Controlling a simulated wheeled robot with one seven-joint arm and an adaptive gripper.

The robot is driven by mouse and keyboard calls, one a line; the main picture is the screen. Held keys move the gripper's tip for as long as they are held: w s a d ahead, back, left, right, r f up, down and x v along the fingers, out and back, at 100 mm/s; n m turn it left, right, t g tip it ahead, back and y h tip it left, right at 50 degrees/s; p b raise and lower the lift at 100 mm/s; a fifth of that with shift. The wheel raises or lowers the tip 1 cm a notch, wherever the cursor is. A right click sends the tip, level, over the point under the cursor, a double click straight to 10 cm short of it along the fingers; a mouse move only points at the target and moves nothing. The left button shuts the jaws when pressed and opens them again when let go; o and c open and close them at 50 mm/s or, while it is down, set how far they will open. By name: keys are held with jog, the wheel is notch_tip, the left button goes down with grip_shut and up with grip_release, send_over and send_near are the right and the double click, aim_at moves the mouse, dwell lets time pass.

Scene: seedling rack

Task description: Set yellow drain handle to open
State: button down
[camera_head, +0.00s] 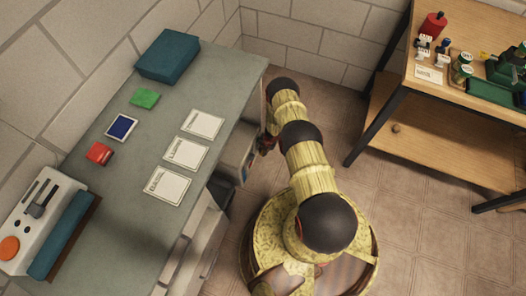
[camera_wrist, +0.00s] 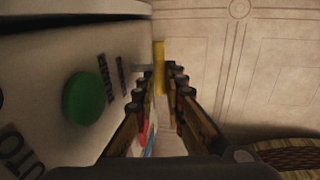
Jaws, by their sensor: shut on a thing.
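The yellow drain handle (camera_wrist: 159,56) is a narrow yellow bar in the wrist view, upright in the picture, beside the face of a pale control panel (camera_wrist: 50,55). A short grey piece seems to join it to the panel. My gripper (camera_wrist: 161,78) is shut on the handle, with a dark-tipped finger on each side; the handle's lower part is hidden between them. The handle's setting cannot be read. In the head view my gripper (camera_head: 265,146) is beside the grey unit (camera_head: 233,158) under the bench's right side; the handle cannot be made out there.
A green button (camera_wrist: 85,98) marked PUMP sits on the panel, left of my fingers. The bench (camera_head: 205,85) holds cards, coloured pieces and a teal box (camera_head: 168,54). A wooden rack (camera_head: 440,122) stands at right. Tiled floor between is clear around my base.

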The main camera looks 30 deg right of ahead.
jog(key=s+d+p, duration=0.2)
jog(key=s+p, duration=0.1)
jog(key=shift+s+d, duration=0.2)
jog(key=shift+d, duration=0.2)
jog(key=c, duration=1.8)
grip_release()
jog(key=shift+s, duration=0.1)
jog(key=shift+c, duration=0.2)
jog(key=shift+r, duration=0.1)
notch_tip(320, 180, up, 12)
jog(key=s+d, duration=0.1)
jog(key=shift+s+d+f, duration=0.2)
jog(key=shift+s+f, duration=0.05)
jog(key=shift+s, duration=0.1)
